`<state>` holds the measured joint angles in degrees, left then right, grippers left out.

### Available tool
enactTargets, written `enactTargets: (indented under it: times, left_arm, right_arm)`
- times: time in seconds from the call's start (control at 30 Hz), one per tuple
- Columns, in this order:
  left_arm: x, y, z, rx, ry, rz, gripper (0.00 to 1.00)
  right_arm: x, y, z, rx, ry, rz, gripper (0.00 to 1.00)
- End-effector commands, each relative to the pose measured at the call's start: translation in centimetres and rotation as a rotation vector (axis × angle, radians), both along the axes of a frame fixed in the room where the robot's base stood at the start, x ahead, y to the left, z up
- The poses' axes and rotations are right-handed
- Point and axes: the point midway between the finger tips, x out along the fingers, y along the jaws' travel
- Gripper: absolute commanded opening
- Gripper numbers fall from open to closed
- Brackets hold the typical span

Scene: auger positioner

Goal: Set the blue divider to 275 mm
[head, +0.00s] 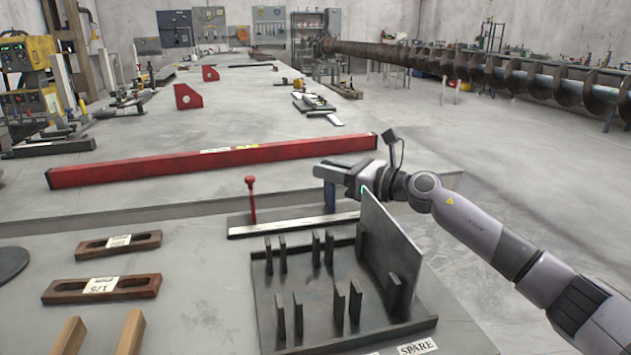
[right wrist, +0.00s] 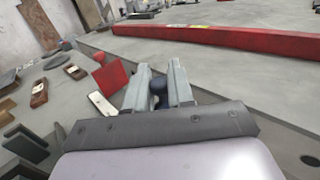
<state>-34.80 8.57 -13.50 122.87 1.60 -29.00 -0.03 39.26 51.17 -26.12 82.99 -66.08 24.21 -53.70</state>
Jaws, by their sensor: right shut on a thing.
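The blue divider (head: 330,197) stands upright toward the right end of a pale scale strip (head: 285,226) on a dark base. A red upright post (head: 251,203) stands near the strip's left end; it shows as a red plate in the right wrist view (right wrist: 112,76). My right gripper (head: 338,171) is shut on the top of the blue divider, whose dark blue part shows between the fingers in the right wrist view (right wrist: 158,87). The scale's marks are too small to read. My left gripper is not in view.
A rack with upright dark plates (head: 345,335) and a tall grey plate (head: 390,235) stands in front, close below my right arm. A long red beam (head: 215,165) lies behind the scale. Slotted brown blocks (head: 102,288) lie at left. Bare tabletop lies between blocks and rack.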

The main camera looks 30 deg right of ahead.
Motion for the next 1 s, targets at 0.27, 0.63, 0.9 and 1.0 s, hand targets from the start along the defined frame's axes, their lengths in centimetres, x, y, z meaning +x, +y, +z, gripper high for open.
enactTargets:
  times: [0.27, 0.63, 0.9, 1.0]
  left_arm:
    - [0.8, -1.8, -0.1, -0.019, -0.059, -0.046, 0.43]
    - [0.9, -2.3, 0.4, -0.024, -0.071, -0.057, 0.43]
    - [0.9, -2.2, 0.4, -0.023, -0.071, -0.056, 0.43]
    - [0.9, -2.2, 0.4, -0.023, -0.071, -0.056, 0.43]
  right_arm:
    - [-1.1, -4.8, -0.5, -0.003, -0.002, -0.008, 0.00]
    - [-1.5, -5.9, 0.0, 0.000, -0.001, -0.003, 0.00]
    - [-1.5, -5.8, 0.0, 0.000, -0.001, -0.002, 0.43]
    - [-1.5, -5.8, 0.0, 0.000, -0.001, -0.002, 0.43]
